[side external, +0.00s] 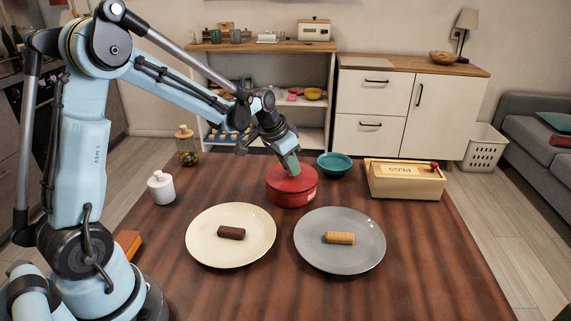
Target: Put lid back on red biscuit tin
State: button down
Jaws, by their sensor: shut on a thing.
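The red biscuit tin (292,197) stands upright on the wooden table, beyond the two plates. Its red lid (279,177) shows at the top of the tin, level or nearly so; I cannot tell whether it is fully seated. My gripper (294,172) points down at the middle of the lid and is shut on it. The fingertips hide the exact spot where they hold the lid.
A cream plate (210,251) with a dark biscuit and a grey plate (340,262) with a golden biscuit lie in front. A teal bowl (335,164) and a wooden pegs box (405,182) stand right. A white jar (161,188) and a sweets jar (187,147) stand left.

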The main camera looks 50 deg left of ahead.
dwell(0.3)
jog(key=shift+c, duration=2.2)
grip_release()
jog(key=shift+r, duration=3.5)
grip_shut()
jog(key=shift+f, duration=0.2)
